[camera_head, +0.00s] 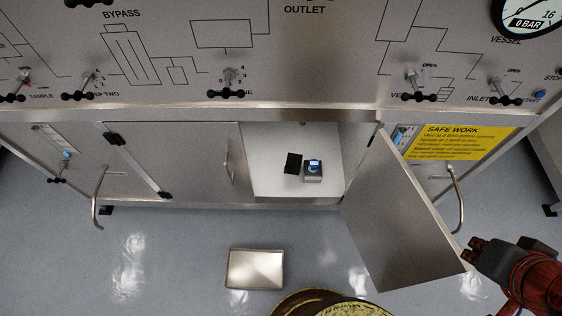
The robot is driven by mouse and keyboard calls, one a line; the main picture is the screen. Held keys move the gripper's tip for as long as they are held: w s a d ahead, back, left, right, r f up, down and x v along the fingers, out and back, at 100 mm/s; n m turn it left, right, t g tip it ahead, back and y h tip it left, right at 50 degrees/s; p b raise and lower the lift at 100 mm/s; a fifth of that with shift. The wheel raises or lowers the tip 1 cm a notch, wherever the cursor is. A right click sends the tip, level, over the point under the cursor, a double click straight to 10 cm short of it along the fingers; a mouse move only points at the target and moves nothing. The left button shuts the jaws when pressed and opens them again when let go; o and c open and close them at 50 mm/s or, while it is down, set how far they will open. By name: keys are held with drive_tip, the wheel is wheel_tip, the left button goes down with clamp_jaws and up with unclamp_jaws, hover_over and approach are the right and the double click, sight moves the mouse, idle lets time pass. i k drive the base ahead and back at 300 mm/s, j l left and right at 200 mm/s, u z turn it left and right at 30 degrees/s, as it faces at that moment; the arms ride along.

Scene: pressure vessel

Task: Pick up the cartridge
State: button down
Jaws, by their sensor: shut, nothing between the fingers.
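A small grey box with a blue top (313,169) sits on the white floor of the open cabinet. A flat black piece (293,163) lies just left of it. I cannot tell for sure which of these is the cartridge. My gripper (469,251) is at the lower right, outside the cabinet, close to the free edge of the open door. It is shut and empty, well apart from both objects.
The open steel door (400,215) stands between my gripper and the cabinet interior (265,178). A metal tray (255,268) lies on the floor in front. Bent pipe handles (98,195) stick out. A valve panel (300,60) spans above.

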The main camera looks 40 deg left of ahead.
sight(314, 166)
drive_tip(key=u, duration=1.45)
